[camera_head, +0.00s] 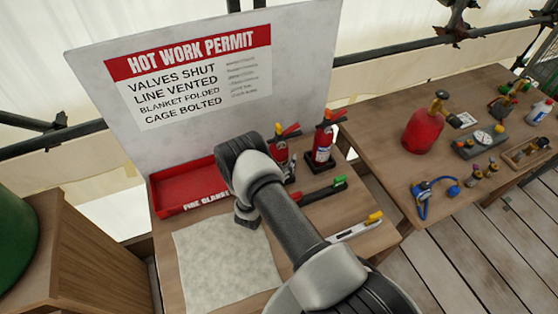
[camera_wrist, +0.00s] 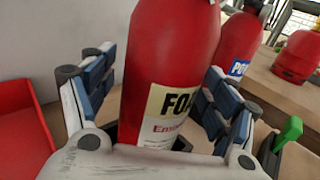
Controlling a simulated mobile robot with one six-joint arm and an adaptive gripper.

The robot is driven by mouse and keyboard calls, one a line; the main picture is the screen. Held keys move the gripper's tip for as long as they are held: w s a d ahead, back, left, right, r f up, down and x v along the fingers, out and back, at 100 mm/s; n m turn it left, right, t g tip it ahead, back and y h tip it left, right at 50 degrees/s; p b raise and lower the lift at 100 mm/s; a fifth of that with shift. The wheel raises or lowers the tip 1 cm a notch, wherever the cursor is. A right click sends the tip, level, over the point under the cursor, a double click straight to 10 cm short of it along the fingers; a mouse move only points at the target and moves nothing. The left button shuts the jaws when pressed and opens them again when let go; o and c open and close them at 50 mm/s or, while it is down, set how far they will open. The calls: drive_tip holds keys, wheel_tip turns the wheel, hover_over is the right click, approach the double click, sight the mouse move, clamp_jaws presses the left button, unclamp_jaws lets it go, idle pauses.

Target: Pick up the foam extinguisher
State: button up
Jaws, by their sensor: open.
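The foam extinguisher (camera_wrist: 172,75) is a red cylinder with a cream label reading "FO...". In the wrist view it stands upright between the two blue-padded fingers of my gripper (camera_wrist: 160,64), which are open on either side of it. I cannot tell whether either pad touches it. Its top is out of the wrist view. In the head view the foam extinguisher (camera_head: 281,148) stands on the wooden table, partly hidden by my arm, which also hides most of my gripper.
A second red extinguisher with a blue label (camera_head: 322,145) stands close on the right. A red fire blanket tray (camera_head: 165,200) is on the left, a grey cloth (camera_head: 225,262) in front. A green-ended tool (camera_head: 325,190) lies near. A sign board rises behind.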

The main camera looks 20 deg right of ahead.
drive_tip(key=shift+c, duration=0.2)
clamp_jaws()
idle(0.8)
drive_tip(key=shift+r, duration=0.15)
